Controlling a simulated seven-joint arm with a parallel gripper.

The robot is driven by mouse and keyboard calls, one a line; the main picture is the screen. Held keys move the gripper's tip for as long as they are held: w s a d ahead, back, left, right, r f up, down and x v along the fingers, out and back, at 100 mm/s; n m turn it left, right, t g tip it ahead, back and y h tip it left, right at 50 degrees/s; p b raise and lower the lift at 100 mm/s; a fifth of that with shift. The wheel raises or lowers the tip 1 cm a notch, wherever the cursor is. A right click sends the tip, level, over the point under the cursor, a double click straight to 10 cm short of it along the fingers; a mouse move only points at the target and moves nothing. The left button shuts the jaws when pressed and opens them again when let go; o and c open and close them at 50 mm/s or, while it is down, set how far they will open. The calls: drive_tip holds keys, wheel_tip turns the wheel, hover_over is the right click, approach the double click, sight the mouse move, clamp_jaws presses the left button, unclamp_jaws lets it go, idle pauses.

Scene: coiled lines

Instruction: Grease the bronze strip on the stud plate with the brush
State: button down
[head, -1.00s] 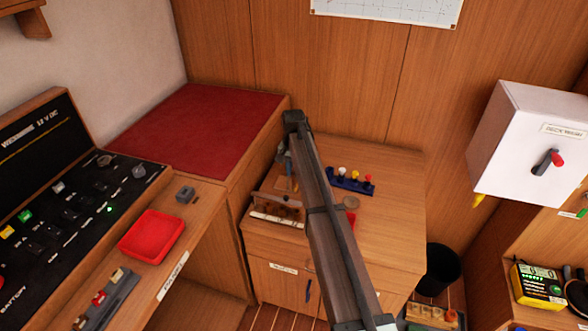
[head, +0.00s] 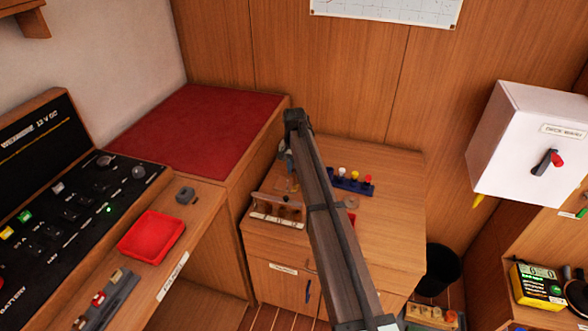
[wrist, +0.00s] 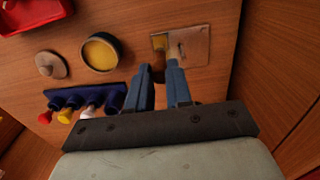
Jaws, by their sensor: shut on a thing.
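My gripper (wrist: 162,88) is shut on the brush (wrist: 158,74), whose brown part shows between the blue-grey fingers in the wrist view. The stud plate (wrist: 198,45), a flat pale-brown square, lies on the wooden top just beyond the fingertips. The bronze strip (wrist: 160,42) shows as a golden patch at the plate's left edge. The brush end is close to it; I cannot tell whether they touch. A round tin (wrist: 100,52) of yellow grease stands open to the left. In the head view, my arm hides most of the gripper and brush.
A grey-brown knobbed lid (wrist: 50,64) lies left of the tin. A blue rack (head: 350,184) with coloured pegs stands behind my arm. A wooden holder (head: 278,209) is at the cabinet's front left. A red tray (wrist: 35,14) lies beyond the lid. The cabinet top's right side is clear.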

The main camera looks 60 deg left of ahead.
drive_tip(key=shift+w+a, duration=0.1)
drive_tip(key=shift+a, duration=0.05)
drive_tip(key=shift+w+a, duration=0.35)
drive_tip(key=shift+w, duration=0.05)
drive_tip(key=shift+w+a, duration=0.1)
idle(0.3)
drive_tip(key=shift+w+a, duration=0.35)
wheel_tip(320, 180, up, 7)
idle(1.1)
idle(0.5)
